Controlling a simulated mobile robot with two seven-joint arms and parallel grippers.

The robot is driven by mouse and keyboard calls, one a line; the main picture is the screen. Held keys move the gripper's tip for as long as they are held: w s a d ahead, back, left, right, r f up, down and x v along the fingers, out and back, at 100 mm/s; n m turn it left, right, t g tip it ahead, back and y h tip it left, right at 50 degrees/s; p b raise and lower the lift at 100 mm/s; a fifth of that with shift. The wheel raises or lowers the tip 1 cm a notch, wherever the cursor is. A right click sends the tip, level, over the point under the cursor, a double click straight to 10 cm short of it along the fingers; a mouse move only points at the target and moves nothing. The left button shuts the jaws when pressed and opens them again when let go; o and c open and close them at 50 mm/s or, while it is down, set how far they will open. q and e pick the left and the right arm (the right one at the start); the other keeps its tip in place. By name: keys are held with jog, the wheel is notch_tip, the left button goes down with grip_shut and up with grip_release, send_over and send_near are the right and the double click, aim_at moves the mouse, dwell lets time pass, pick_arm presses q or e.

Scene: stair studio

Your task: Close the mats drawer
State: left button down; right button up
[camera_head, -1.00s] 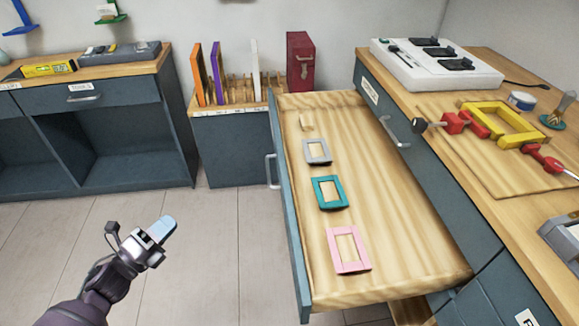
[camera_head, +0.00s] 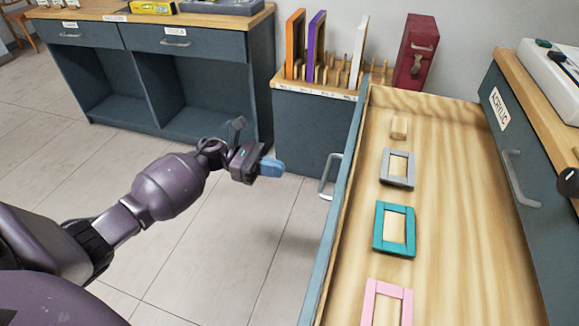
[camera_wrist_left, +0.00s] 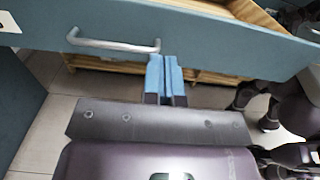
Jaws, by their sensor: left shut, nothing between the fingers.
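The open drawer (camera_head: 340,225) stands pulled far out of the right-hand cabinet, its blue-grey front facing my left arm. Inside lie a grey mat frame (camera_head: 397,153), a teal one (camera_head: 378,230), a pink one (camera_head: 370,300) and a small wooden block (camera_head: 399,128). The drawer's metal handle (camera_head: 328,176) also shows in the left wrist view (camera_wrist_left: 113,46). My left gripper (camera_head: 270,166) is shut and empty, its blue fingertips pointing at the drawer front, a short way left of the handle. In the left wrist view its fingertips (camera_wrist_left: 166,70) appear just below the handle's right end. My right gripper is out of view.
A rack (camera_head: 318,88) with orange, purple and white panels stands on a low cabinet behind, with a dark red box (camera_head: 414,50) beside it. A drawer labelled acrylic (camera_head: 515,150) is shut at right. Free floor (camera_head: 230,235) lies left of the open drawer.

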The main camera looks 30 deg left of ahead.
aim_at(325, 180)
pick_arm(q)
jog(key=x, duration=1.2)
jog(key=shift+d, duration=0.1)
jog(key=shift+d, duration=0.1)
